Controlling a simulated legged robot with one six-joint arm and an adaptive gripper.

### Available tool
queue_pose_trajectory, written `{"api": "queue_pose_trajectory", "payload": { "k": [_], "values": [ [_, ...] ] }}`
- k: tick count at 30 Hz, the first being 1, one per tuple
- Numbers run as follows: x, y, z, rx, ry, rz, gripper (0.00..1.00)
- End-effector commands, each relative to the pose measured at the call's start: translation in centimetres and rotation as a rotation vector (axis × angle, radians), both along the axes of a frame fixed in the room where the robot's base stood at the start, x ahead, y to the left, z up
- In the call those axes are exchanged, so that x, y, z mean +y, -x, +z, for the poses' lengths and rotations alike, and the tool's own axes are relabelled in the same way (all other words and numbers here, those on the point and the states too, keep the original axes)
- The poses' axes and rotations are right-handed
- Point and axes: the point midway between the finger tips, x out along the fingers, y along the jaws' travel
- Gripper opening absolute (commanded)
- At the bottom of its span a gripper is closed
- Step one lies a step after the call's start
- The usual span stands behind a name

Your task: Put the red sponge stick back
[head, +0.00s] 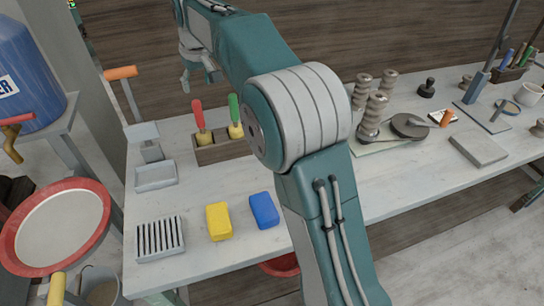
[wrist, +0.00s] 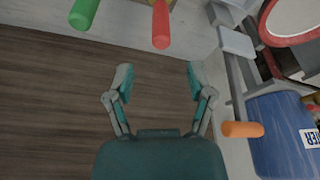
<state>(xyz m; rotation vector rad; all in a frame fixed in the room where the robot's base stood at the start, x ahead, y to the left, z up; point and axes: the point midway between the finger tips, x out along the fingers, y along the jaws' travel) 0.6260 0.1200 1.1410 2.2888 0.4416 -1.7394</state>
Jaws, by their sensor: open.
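The red sponge stick (head: 199,115) stands upright in a small wooden rack (head: 222,152), its red handle up and its lower end in a slot. A green-handled stick (head: 234,108) with a yellow lower part stands beside it on the right. In the wrist view the red handle (wrist: 161,24) and the green handle (wrist: 84,13) show at the top edge. My gripper (wrist: 158,82) is open and empty, with its fingers apart and the handles beyond the fingertips. In the head view my gripper (head: 198,80) hangs above and behind the rack, apart from the sticks.
A yellow block (head: 218,222) and a blue block (head: 264,210) lie on the table's front part, near a slotted grey tray (head: 160,238). An orange-handled tool (head: 121,73) stands at the left. Several spools (head: 372,118) stand right of my arm. A blue barrel (head: 28,80) is far left.

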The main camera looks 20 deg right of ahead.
Motion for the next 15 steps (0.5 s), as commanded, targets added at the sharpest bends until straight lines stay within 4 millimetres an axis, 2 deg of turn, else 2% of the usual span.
{"api": "queue_pose_trajectory", "payload": {
  "k": [6,10,15],
  "values": [
    [-3.2,6.1,3.7,-0.043,-0.008,-0.071,0.69],
    [-5.0,10.6,4.9,-0.069,-0.013,-0.118,0.69],
    [-7.2,16.8,5.2,-0.103,-0.018,-0.180,0.69]
  ]
}}
